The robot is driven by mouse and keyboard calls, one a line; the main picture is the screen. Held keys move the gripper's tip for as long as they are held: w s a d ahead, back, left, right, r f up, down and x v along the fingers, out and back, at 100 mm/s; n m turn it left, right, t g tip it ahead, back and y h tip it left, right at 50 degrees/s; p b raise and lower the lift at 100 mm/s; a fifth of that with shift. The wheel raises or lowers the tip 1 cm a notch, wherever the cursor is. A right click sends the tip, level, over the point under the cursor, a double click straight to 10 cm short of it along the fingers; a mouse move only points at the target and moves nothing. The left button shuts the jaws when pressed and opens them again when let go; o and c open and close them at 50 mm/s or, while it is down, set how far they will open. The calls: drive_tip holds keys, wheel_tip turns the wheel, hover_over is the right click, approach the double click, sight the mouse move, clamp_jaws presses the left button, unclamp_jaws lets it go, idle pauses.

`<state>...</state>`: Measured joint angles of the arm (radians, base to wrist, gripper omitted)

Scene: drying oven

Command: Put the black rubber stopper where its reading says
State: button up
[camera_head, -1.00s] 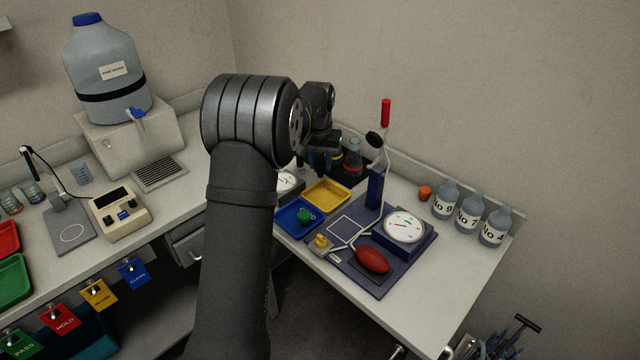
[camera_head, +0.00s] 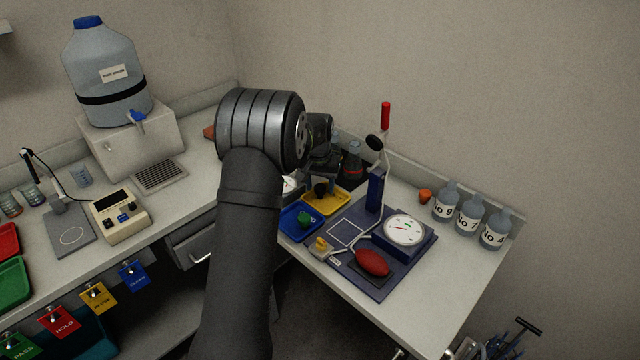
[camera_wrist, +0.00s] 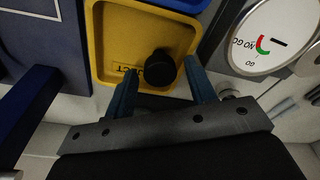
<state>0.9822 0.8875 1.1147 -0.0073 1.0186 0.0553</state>
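The black rubber stopper (camera_head: 321,189) is in the yellow tray (camera_head: 338,207), towards its back left. In the wrist view the stopper (camera_wrist: 159,68) is in the yellow tray (camera_wrist: 119,38), beside a label that ends in "CT". My gripper (camera_wrist: 162,80) is open, with its two blue fingers apart and no contact with the stopper visible. In the head view my gripper (camera_head: 321,172) is just behind the tray, partly hidden by my arm. A dial gauge marked "NO GO" and "GO" (camera_wrist: 250,25) is beside the tray; my arm mostly hides it in the head view.
A blue tray (camera_head: 292,230) holding a green stopper (camera_head: 304,219) adjoins the yellow tray. A blue test stand (camera_head: 385,275) with a white dial (camera_head: 404,230) and red bulb (camera_head: 372,262) stands to the right. Several bottles (camera_head: 469,214) and an orange stopper (camera_head: 425,196) are beyond.

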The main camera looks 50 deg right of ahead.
sight(320, 187)
wheel_tip(320, 187, up, 12)
drive_tip(key=a, duration=0.1)
drive_tip(key=shift+s+r, duration=0.15)
drive_tip(key=shift+s, duration=0.25)
drive_tip(key=shift+a, duration=0.1)
idle(0.4)
drive_tip(key=f, duration=0.4)
drive_tip(key=d+f, duration=0.1)
drive_tip(key=f, duration=0.6)
drive_tip(key=shift+w+d+f, duration=0.15)
drive_tip(key=shift+w+f, duration=0.25)
drive_tip(key=shift+r, duration=2.25)
